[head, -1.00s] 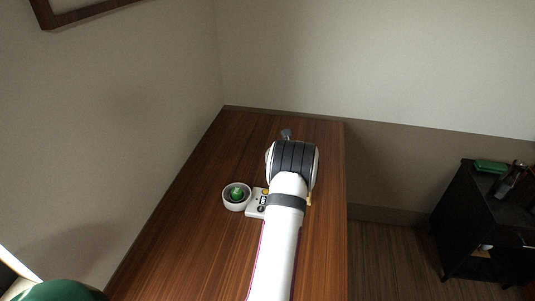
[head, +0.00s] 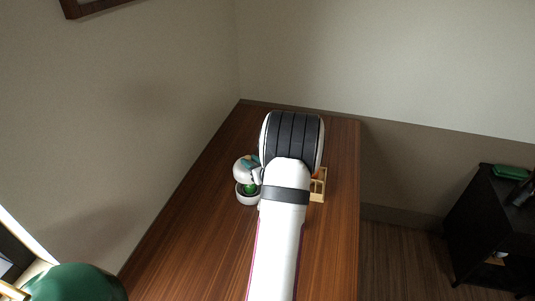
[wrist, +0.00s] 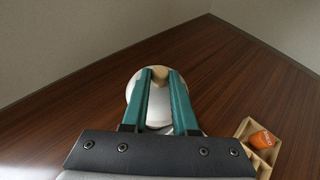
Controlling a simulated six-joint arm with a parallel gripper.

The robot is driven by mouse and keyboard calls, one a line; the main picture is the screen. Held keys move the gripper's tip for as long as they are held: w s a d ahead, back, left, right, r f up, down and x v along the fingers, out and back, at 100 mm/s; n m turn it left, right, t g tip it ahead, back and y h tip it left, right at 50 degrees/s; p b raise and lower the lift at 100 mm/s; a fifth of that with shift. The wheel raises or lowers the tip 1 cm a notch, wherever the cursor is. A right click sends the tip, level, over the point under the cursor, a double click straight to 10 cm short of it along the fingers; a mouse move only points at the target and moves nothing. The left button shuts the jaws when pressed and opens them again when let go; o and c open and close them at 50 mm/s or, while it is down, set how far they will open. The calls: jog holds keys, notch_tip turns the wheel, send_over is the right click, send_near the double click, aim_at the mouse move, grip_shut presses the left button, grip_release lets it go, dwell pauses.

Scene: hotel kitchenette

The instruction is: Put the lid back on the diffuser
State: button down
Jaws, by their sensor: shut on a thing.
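The diffuser (head: 247,199) is a round white bowl with a green middle, standing on the wooden table left of my arm. The white domed lid (head: 242,172) is just above and behind it in the head view. The lid is apart from or barely over the bowl; the exact gap cannot be told. My gripper (head: 250,161), with teal fingers, is shut on the lid's top. In the wrist view my gripper (wrist: 160,75) has its fingers on either side of the lid's tan knob (wrist: 160,73). The lid (wrist: 159,103) hides the bowl in this view.
A light wooden compartment tray (head: 319,187) is right of my arm. It holds an orange item (wrist: 262,139) in the wrist view. The wall stands close at the left. The table's (head: 190,225) front left is clear. A dark cabinet (head: 490,220) stands apart at the right.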

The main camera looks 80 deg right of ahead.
jog(key=shift+f, duration=2.9)
jog(key=shift+f, duration=0.15)
jog(key=shift+c, duration=0.6)
grip_release()
jog(key=shift+s, duration=0.1)
jog(key=shift+r, duration=3.5)
grip_shut()
